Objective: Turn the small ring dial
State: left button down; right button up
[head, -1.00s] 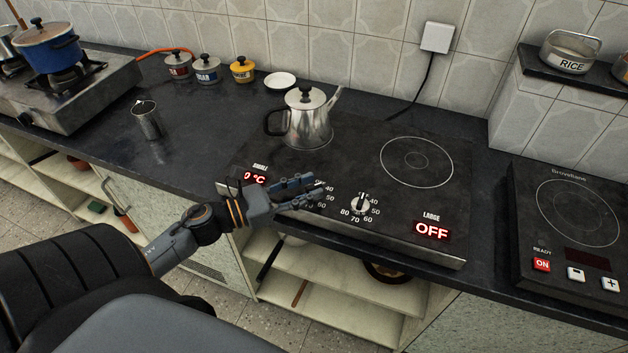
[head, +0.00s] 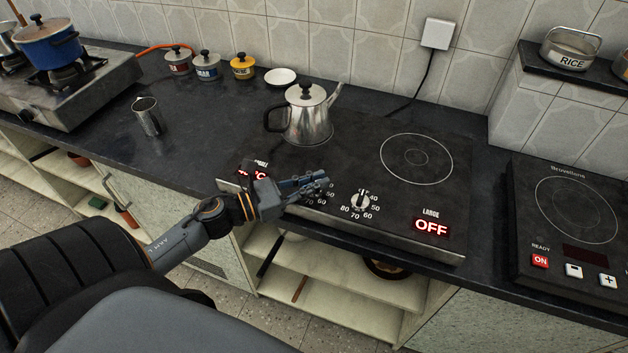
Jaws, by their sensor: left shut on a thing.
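The two-ring hob (head: 400,225) has a small ring on the left, mostly under a steel kettle (head: 309,122), and a bare large ring on the right. My left gripper (head: 318,186) is over the left part of the hob's front control strip, shut on the small ring dial, which the fingers hide. Part of that dial's printed scale shows beside and below the fingers. The small ring's red display (head: 250,172) is partly covered by my wrist, and its reading is unclear. The large ring dial (head: 361,201) stands free to the right. The large display (head: 431,228) reads OFF. My right gripper is not in view.
A steel tumbler (head: 148,116) stands left on the dark counter. Several lidded canisters and a white saucer (head: 281,77) line the back. A gas stove with a blue pot (head: 48,46) is far left, another cooktop (head: 575,225) far right.

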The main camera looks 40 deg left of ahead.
pick_arm(q)
jog(key=shift+r+n+y, duration=0.1)
jog(key=shift+n+y, duration=0.2)
jog(key=shift+y, duration=0.1)
jog(key=shift+n+t+y+p, duration=0.4)
jog(key=shift+n+t+y, duration=0.1)
jog(key=shift+n+y, duration=0.15)
jog(key=n+t+y, duration=0.1)
jog(key=n+y, duration=0.1)
jog(key=y, duration=0.1)
jog(key=shift+y+p, duration=0.3)
jog(key=shift+y, duration=0.05)
jog(key=n+y, duration=0.2)
jog(key=y, duration=0.1)
jog(key=shift+n+y, duration=0.25)
jog(key=shift+y, duration=0.15)
jog(key=shift+n+y, duration=1.1)
jog(key=shift+y, duration=0.6)
jog(key=c, duration=1.4)
grip_release()
